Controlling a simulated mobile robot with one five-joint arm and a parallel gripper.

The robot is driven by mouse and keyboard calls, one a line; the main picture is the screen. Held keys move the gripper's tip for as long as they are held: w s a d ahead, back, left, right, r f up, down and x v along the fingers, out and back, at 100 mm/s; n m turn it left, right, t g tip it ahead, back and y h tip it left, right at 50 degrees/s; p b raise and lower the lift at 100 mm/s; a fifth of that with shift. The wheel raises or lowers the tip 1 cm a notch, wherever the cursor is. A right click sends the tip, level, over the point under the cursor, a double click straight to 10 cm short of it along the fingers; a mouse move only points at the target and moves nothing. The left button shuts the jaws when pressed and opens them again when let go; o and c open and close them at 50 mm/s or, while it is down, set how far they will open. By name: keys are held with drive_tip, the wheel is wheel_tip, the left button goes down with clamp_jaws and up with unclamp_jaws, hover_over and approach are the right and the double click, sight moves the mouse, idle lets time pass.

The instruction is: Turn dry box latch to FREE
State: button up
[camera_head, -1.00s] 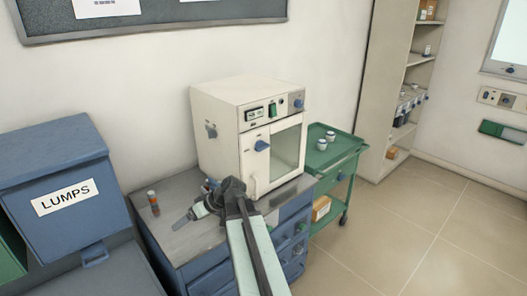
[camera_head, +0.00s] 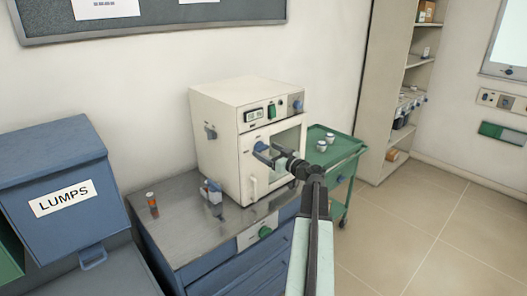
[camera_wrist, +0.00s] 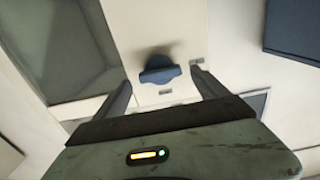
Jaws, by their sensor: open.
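The dry box (camera_head: 217,150) is a cream cabinet with a glass-windowed door, standing on the metal-topped bench. Its blue latch (camera_head: 261,146) is on the door's left part, beside the window. The latch also shows in the wrist view (camera_wrist: 158,70), a blue knob with a wide bar, with small unreadable labels nearby. My gripper (camera_head: 268,155) is in front of the door at the latch. In the wrist view my gripper (camera_wrist: 160,80) is open, with one finger on each side of the latch. Neither finger visibly touches it.
Several small items, including an orange-capped vial (camera_head: 152,203) and a small white-and-blue container (camera_head: 211,191), stand on the bench (camera_head: 195,240). A green trolley (camera_head: 340,152) with white jars is right of the dry box. A blue LUMPS bin (camera_head: 50,165) is at left. Floor at right is clear.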

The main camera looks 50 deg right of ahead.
drive_tip(key=shift+w+d, duration=0.1)
drive_tip(key=shift+w, duration=0.85)
drive_tip(key=c, duration=1.4)
